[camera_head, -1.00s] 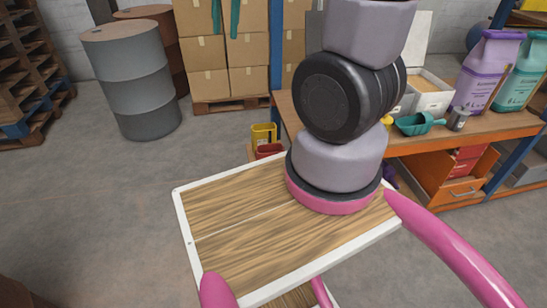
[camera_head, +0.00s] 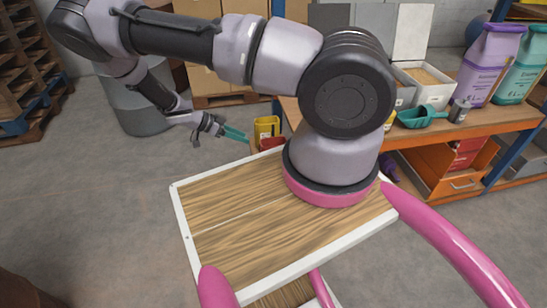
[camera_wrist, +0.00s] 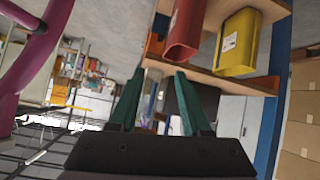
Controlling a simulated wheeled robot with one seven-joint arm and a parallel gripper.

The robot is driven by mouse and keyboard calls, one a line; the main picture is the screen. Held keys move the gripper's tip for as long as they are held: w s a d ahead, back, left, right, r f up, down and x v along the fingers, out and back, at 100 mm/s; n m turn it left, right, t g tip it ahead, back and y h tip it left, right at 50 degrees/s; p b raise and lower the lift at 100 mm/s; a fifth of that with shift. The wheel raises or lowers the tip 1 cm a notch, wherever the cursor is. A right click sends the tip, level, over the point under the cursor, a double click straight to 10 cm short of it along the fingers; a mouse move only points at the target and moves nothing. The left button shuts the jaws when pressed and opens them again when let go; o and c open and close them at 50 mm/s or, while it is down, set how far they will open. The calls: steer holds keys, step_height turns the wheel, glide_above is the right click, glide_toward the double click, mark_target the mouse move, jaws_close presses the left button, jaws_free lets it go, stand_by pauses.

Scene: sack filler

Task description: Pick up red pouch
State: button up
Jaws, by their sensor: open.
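In the wrist view the red pouch (camera_wrist: 186,28) is at the top, just beyond and above my fingertips. The yellow pouch (camera_head: 265,129) is right behind it; in the wrist view the yellow pouch (camera_wrist: 238,45) is to its right. My gripper (camera_head: 240,134) has teal fingers, open and empty, left of the red pouch and apart from it. The open fingers also show in the wrist view (camera_wrist: 155,78).
The wooden workbench (camera_head: 480,128) holds a teal scoop (camera_head: 422,116), a metal cup (camera_head: 459,110) and large purple (camera_head: 490,65) and teal bags. Grey drum (camera_head: 140,110) stands behind my arm. Orange bin (camera_head: 455,182) is under the bench.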

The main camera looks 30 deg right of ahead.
mark_target(266, 144)
steer(key=s+d+f+t+h, duration=0.1)
steer(key=d+f+h, duration=0.1)
steer(key=d+f, duration=0.7)
steer(key=d, duration=0.3)
steer(key=shift+s+d, duration=0.2)
steer(key=shift+d, duration=0.1)
jaws_close()
stand_by(1.2)
